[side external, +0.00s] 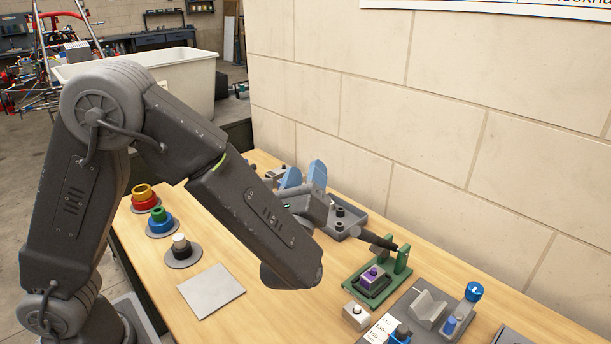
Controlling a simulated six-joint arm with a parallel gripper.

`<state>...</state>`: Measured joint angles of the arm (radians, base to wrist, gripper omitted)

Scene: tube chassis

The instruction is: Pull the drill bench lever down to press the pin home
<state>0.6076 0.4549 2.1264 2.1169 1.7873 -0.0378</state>
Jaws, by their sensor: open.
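The drill bench stand (365,287) is green and sits on the table at the right of centre, with two upright posts. A purple pin (373,272) stands upright on a block in its middle; how deep it sits cannot be told. The dark lever (381,241) runs from the posts up and left towards my wrist, tilted only slightly.
A grey tray (350,232) with dark knobs lies behind the lever. A grey fixture plate (428,328) with a blue-capped part and a pale block (355,315) are at front right. Coloured stacked rings (145,193) and a flat grey plate (211,291) are at left. A block wall bounds the table's back.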

